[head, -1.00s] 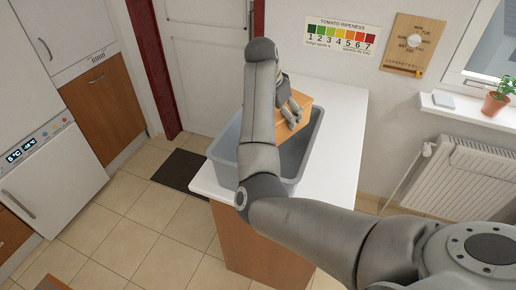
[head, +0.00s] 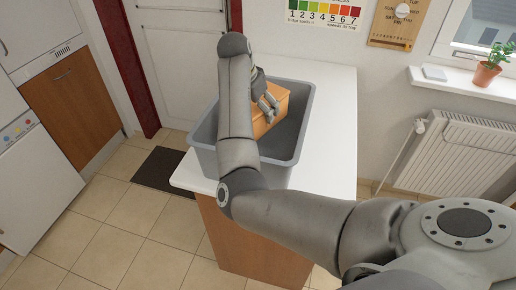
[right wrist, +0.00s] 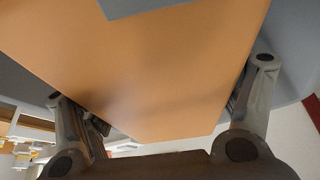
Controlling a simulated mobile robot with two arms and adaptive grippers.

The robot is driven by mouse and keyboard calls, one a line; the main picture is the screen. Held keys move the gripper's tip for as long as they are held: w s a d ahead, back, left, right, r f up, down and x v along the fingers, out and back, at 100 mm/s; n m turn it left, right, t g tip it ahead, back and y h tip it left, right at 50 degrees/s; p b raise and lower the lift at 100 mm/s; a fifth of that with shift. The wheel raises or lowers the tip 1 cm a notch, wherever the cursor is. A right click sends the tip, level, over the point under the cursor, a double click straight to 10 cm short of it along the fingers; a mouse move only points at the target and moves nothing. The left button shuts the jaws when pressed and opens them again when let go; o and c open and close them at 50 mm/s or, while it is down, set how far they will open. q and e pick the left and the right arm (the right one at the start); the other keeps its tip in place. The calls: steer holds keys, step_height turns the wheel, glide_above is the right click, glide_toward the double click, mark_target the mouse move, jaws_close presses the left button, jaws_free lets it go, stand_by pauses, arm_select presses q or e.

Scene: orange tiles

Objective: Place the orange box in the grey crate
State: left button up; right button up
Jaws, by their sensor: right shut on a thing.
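The orange box (head: 274,103) is held in my right gripper (head: 266,106), partly hidden by my arm and fingers. In the head view the box is within the outline of the grey crate (head: 302,122), its lower part inside the rim. I cannot tell whether it touches the crate's floor. In the right wrist view the box (right wrist: 150,70) fills the middle, with a finger of my right gripper (right wrist: 165,110) on each side. The crate stands on the white counter top. My left gripper is not in view.
The white counter top (head: 328,150) has free room to the right of the crate. A wall with a radiator (head: 460,153) and a sill with a potted plant (head: 490,68) lie to the right. A dark mat (head: 165,172) lies on the tiled floor.

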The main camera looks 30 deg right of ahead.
step_height(320, 180, down, 5)
steer(key=shift+f+p, duration=0.15)
steer(key=shift+p, duration=0.55)
steer(key=shift+f+p, duration=0.4)
steer(key=shift+f, duration=1.75)
steer(key=o, duration=1)
steer(key=shift+s, duration=0.1)
steer(key=shift+o, duration=0.2)
steer(key=b+v, duration=0.2)
steer(key=v, duration=1)
steer(key=shift+a, duration=0.1)
